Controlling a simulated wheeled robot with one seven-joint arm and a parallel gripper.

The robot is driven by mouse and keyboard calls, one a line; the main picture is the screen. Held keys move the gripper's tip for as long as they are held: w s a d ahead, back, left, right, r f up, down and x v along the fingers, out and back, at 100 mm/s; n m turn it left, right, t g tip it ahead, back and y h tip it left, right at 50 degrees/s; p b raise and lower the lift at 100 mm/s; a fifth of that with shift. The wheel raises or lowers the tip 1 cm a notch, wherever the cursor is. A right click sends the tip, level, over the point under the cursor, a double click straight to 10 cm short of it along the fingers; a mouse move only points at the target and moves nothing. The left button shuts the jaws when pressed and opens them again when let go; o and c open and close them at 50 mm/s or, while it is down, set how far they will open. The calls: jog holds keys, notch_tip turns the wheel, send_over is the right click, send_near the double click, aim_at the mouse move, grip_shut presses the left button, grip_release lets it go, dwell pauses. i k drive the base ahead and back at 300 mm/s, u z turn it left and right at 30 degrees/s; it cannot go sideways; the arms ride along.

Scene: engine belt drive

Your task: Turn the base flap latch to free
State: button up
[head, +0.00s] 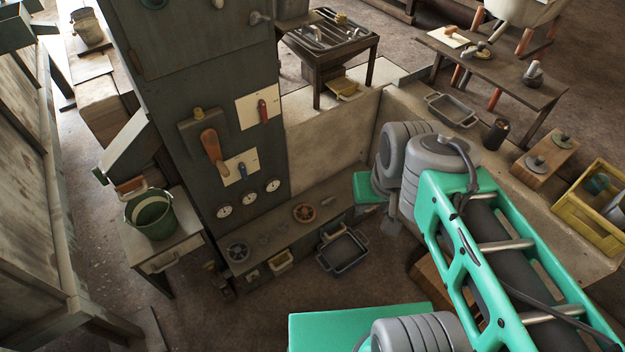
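A tall dark green cabinet (200,75) stands left of centre. Several round gauges sit below. A low ledge (275,238) with round handwheels runs along its base. Small fittings show at the base, but I cannot tell which is the flap latch or how it is turned. My green and grey arm reaches in from the lower right. A grey end piece (391,225) shows below its far joints; its fingers cannot be made out.
A green bucket (151,214) stands on a small table at left. A dark tray (343,254) lies on the floor before the ledge. A low wall (325,150) runs right of the cabinet. A yellow crate (565,212) sits at right.

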aim_at(327, 201)
jog(key=i, duration=0.15)
jog(key=u, duration=0.05)
jog(key=k, duration=0.55)
jog(key=z, duration=0.4)
jog(key=i, duration=1.35)
jog(key=u, duration=1)
